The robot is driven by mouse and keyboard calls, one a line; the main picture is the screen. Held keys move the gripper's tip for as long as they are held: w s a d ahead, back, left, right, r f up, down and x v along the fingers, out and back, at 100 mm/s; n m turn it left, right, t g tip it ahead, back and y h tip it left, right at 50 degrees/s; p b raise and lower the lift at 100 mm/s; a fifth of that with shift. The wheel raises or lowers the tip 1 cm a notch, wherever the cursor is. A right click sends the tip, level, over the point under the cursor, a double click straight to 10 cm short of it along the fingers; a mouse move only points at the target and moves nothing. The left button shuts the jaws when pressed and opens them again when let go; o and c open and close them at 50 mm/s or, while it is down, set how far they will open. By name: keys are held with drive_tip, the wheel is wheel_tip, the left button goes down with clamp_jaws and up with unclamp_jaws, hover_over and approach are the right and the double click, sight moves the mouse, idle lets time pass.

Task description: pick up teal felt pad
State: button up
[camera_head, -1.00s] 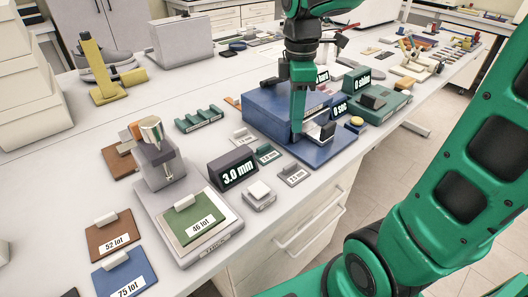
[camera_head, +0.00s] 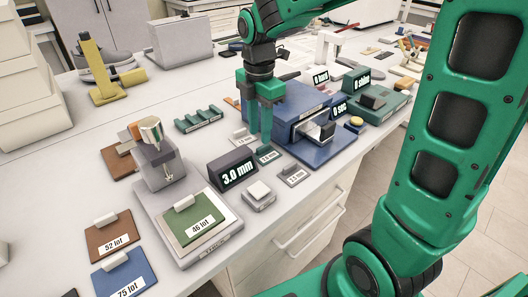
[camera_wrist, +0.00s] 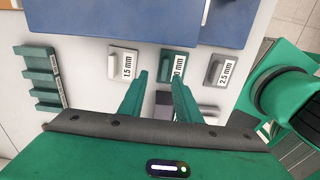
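My gripper (camera_wrist: 158,80) also shows open in the wrist view. Its height above the bench is hard to tell.
A pale 1.5 mm pad (camera_wrist: 123,66) and a grey 2.5 mm pad (camera_wrist: 221,70) flank the teal one. The blue machine (camera_head: 318,148) stands close to the right, the 3.0 mm display (camera_head: 233,168) in front, and a green slotted rack (camera_head: 199,119) at left.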

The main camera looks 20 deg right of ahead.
sight(262, 146)
drive_tip(key=shift+s+d+f, duration=0.1)
drive_tip(key=shift+s+f, duration=0.05)
drive_tip(key=shift+f, duration=1.05)
drive_tip(key=shift+s+d+f, duration=0.1)
drive_tip(key=shift+s+f, duration=0.05)
drive_tip(key=shift+f, duration=1)
clamp_jaws()
